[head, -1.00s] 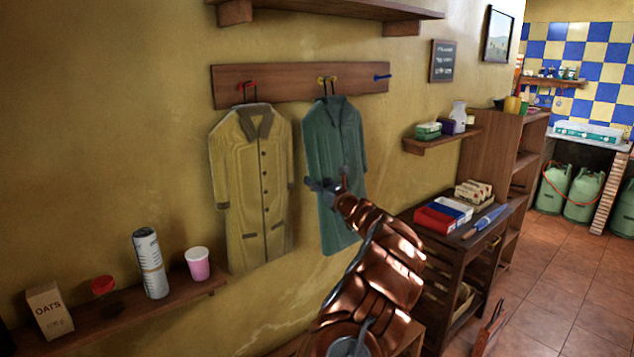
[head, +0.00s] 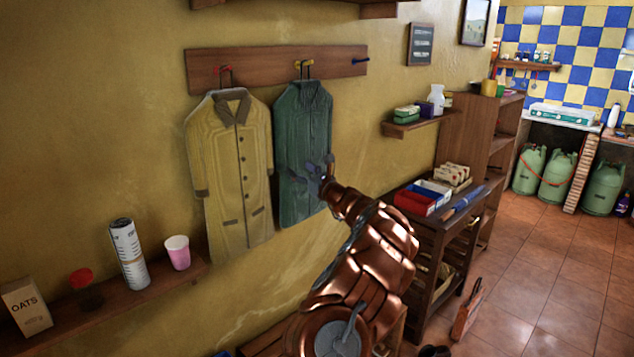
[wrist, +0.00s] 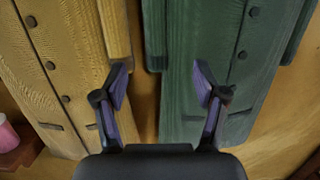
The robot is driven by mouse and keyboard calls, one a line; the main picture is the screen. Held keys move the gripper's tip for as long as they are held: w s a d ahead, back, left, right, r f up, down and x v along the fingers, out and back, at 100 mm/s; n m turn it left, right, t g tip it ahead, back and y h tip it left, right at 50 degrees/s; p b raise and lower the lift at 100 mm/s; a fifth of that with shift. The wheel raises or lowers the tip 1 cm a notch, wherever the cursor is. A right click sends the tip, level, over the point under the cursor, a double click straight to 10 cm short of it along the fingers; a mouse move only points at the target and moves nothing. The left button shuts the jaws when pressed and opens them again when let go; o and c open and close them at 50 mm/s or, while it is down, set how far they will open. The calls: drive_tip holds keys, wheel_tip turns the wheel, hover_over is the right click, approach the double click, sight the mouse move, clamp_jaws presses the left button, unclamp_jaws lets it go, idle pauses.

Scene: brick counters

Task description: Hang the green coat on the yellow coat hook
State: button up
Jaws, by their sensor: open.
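The green coat (head: 302,125) hangs flat along the wall, its dark hanger at the yellow hook (head: 303,63), the middle hook of a wooden rail. My gripper (head: 309,170) is open and empty in front of the coat's lower half; I cannot tell if it touches the cloth. In the wrist view the fingers of my gripper (wrist: 162,82) are spread, with nothing between them. The green coat (wrist: 235,90) fills the right side there, behind the right finger. The hook is outside the wrist view.
A yellow coat (head: 237,175) hangs close on the left, at the red hook (head: 222,69). The blue hook (head: 361,60) is empty. A low shelf (head: 155,290) with a pink cup (head: 177,252) is at lower left. A wooden cart (head: 440,235) stands right of my arm.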

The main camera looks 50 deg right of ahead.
drive_tip(key=v, duration=0.9)
drive_tip(key=shift+s, duration=0.3)
